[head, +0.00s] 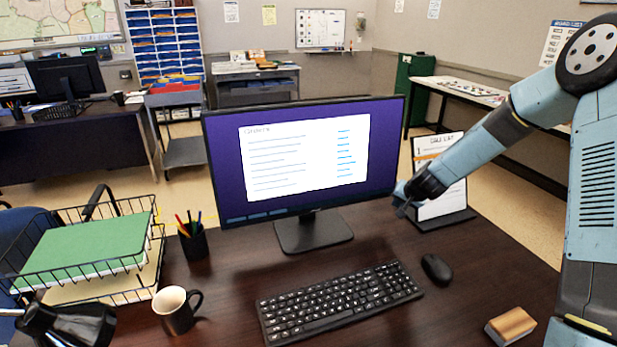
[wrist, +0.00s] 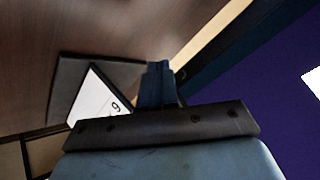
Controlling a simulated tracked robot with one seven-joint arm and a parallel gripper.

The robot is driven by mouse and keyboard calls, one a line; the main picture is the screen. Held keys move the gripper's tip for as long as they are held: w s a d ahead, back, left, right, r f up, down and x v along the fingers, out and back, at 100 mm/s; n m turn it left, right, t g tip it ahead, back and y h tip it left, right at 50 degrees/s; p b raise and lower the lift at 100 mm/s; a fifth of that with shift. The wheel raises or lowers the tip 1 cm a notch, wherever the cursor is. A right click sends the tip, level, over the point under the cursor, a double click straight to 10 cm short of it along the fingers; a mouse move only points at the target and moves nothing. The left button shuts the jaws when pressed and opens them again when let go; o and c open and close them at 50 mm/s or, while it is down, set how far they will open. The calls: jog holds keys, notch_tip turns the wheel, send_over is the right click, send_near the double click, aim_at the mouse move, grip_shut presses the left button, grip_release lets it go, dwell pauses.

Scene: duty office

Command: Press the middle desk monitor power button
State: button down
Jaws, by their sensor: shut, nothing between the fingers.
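The middle desk monitor (head: 300,160) stands on the dark desk. Its screen is lit, with a white window on a purple background. My gripper (head: 401,212) is shut and empty at the monitor's lower right corner, in front of the call list stand. In the wrist view the shut fingers (wrist: 160,68) point towards the monitor's dark bezel edge, and the purple screen (wrist: 250,95) fills the right side. I cannot tell whether the fingertips touch the bezel. The power button is not distinguishable in either view.
A call list stand (head: 440,205) is right behind my gripper; its base (wrist: 66,85) shows in the wrist view. On the desk are a keyboard (head: 338,300), a mouse (head: 436,269), a wooden-backed block (head: 510,325), a mug (head: 176,310), a pen cup (head: 193,243) and a wire tray (head: 150,235).

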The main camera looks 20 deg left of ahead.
jog(key=shift+s+d+r, duration=0.1)
jog(key=shift+s+d, duration=0.55)
jog(key=shift+s, duration=0.35)
jog(key=shift+s+d+r, duration=0.1)
jog(key=shift+s+d, duration=0.5)
jog(key=shift+s, duration=0.35)
